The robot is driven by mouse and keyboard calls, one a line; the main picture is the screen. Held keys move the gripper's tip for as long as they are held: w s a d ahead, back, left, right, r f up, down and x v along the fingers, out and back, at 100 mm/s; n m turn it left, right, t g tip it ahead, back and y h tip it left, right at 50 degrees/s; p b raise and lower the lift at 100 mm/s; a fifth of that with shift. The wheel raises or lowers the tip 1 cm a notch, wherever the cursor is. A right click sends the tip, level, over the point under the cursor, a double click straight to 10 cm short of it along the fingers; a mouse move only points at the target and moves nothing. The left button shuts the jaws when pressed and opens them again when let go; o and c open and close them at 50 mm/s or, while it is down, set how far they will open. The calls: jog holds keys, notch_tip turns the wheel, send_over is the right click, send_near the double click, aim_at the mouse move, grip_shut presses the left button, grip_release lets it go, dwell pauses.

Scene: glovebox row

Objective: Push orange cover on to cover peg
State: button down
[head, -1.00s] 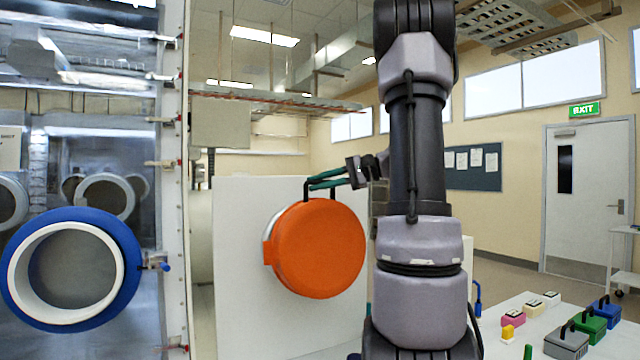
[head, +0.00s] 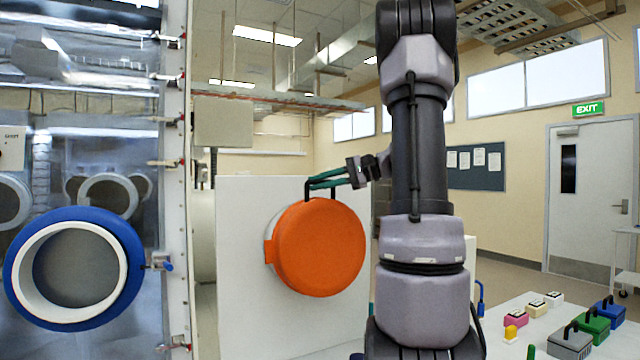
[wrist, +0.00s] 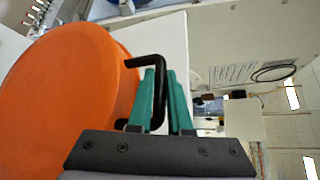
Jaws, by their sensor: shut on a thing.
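The orange cover (head: 320,248) is a round disc with a small tab at its left edge and a black bar handle at its top. It stands upright in front of a white panel (head: 238,220). In the wrist view the cover (wrist: 65,95) fills the left side and its black handle (wrist: 160,90) lies between my green fingers. My gripper (head: 312,184) is shut on this handle, at the cover's top. It also shows in the wrist view (wrist: 165,90). The cover peg is not distinguishable in either view. Whether the cover touches the panel cannot be told.
A glovebox port with a blue ring (head: 125,250) is at the left, beside a clamped glovebox edge (head: 174,200). A white table (head: 500,315) at the lower right holds several small coloured blocks and handled boxes. Floor shows towards the door (head: 595,205).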

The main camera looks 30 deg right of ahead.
jog(key=shift+w+a+f, duration=0.1)
jog(key=shift+w+f, duration=0.1)
jog(key=shift+w, duration=1.35)
jog(key=shift+w+f, duration=0.2)
jog(key=shift+w, duration=1.35)
dwell(1.3)
jog(key=c, duration=0.8)
grip_release()
jog(key=shift+w, duration=0.1)
jog(key=shift+o, duration=0.2)
